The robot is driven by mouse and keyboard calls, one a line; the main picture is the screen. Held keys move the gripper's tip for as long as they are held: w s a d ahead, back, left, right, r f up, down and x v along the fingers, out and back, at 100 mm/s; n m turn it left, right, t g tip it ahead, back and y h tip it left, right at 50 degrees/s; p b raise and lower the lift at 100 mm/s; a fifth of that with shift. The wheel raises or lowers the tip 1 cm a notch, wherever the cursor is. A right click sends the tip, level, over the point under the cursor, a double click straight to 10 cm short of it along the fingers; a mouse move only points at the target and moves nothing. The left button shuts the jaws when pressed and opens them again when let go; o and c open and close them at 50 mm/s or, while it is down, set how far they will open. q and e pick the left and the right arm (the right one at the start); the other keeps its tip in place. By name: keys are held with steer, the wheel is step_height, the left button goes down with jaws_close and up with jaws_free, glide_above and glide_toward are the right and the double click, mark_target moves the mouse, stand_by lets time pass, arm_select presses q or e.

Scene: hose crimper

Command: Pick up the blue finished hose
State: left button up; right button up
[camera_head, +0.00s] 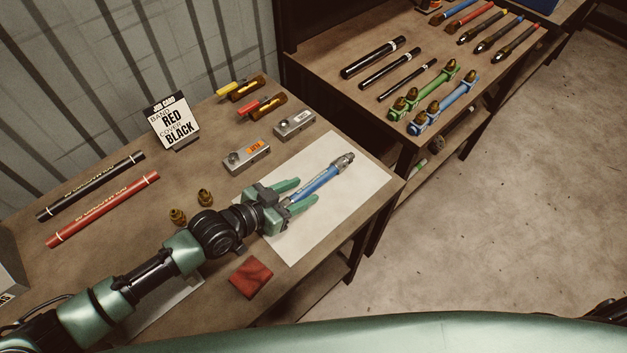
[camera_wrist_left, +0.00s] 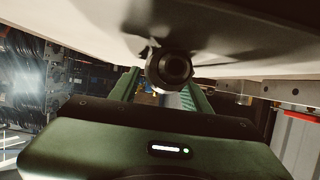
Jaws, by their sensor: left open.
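The blue finished hose (camera_head: 322,182) lies on a white sheet (camera_head: 354,206) on the near bench, with a metal fitting at its far end. My left gripper (camera_head: 307,194) is open around the near part of the hose, one green finger on each side. The hose's near end is hidden by the gripper. In the left wrist view, a dark round hose end (camera_wrist_left: 174,68) shows between the open fingers of my left gripper (camera_wrist_left: 160,92). I cannot tell whether the fingers touch the hose. My right gripper is not in view.
Two grey gauge blocks (camera_head: 247,156), a job card (camera_head: 172,121), black and red hoses (camera_head: 103,209), brass fittings (camera_head: 205,198) and a red cloth (camera_head: 250,277) are around the arm. A second bench (camera_head: 345,99) holds black rods and fitting racks. The sheet's right side is clear.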

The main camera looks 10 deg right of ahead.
arm_select(q)
steer(key=shift+x, duration=0.85)
steer(key=shift+a, duration=0.1)
jaws_close()
steer(key=shift+r, duration=0.15)
stand_by(0.5)
